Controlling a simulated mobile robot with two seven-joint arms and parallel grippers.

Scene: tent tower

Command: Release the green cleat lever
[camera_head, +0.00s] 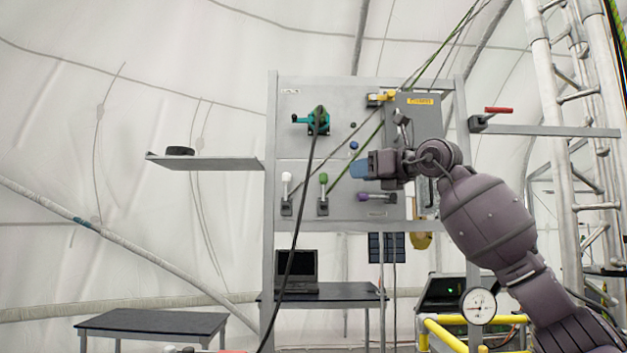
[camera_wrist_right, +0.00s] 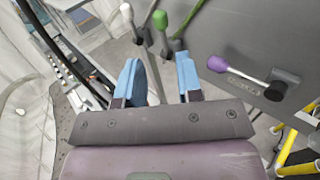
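The green cleat lever (camera_head: 323,193) stands upright on the lower part of the grey panel, its green knob on top; a rope runs up from near it. My right gripper (camera_head: 360,166) is in front of the panel, up and to the right of the green lever. In the right wrist view its two blue fingers (camera_wrist_right: 163,82) are apart with nothing between them. I see no contact with the lever. My left gripper is not in view.
A white-knobbed lever (camera_head: 286,191) stands left of the green one, and a purple-knobbed lever (camera_head: 376,196) lies sideways to its right. A teal winch (camera_head: 318,122) with a black cable is above. A yellow railing (camera_head: 445,335) stands low in front.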

